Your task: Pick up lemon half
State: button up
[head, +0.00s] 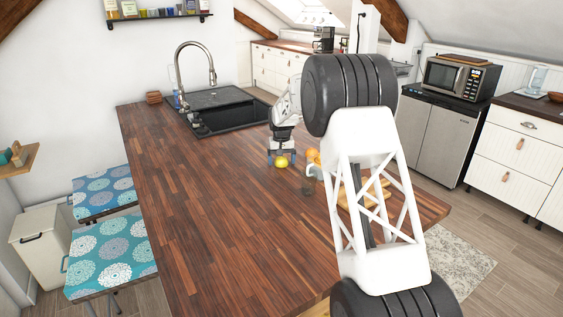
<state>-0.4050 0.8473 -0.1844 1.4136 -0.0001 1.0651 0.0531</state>
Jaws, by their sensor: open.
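The yellow lemon half (281,162) lies on the dark wooden counter (200,215), near the middle of the head view. It is small in the picture, and its cut face cannot be made out. My gripper (281,155) points down right at the lemon half. Its fingers are apart, with one bluish tip on each side of the fruit's upper part. Whether the fingers touch it cannot be told.
An orange fruit (313,156) is just right of the lemon half, partly hidden by my arm. A light wooden board (372,190) shows behind my arm. A black sink (222,112) with a tall faucet (211,75) is at the back left. The counter's left and front are clear.

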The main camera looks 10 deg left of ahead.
dwell(0.5)
jog(key=c, duration=1)
jog(key=shift+o, duration=0.2)
jog(key=shift+r, duration=5)
jog(key=s+d+r, duration=0.1)
jog(key=d+r, duration=0.1)
jog(key=d, duration=0.3)
jog(key=s+d+r, duration=0.1)
jog(key=d+r, duration=0.1)
jog(key=d, duration=0.4)
jog(key=s+d+r, duration=0.1)
jog(key=d+r, duration=0.1)
jog(key=d, duration=0.4)
jog(key=shift+s+r, duration=0.1)
jog(key=shift+s, duration=0.2)
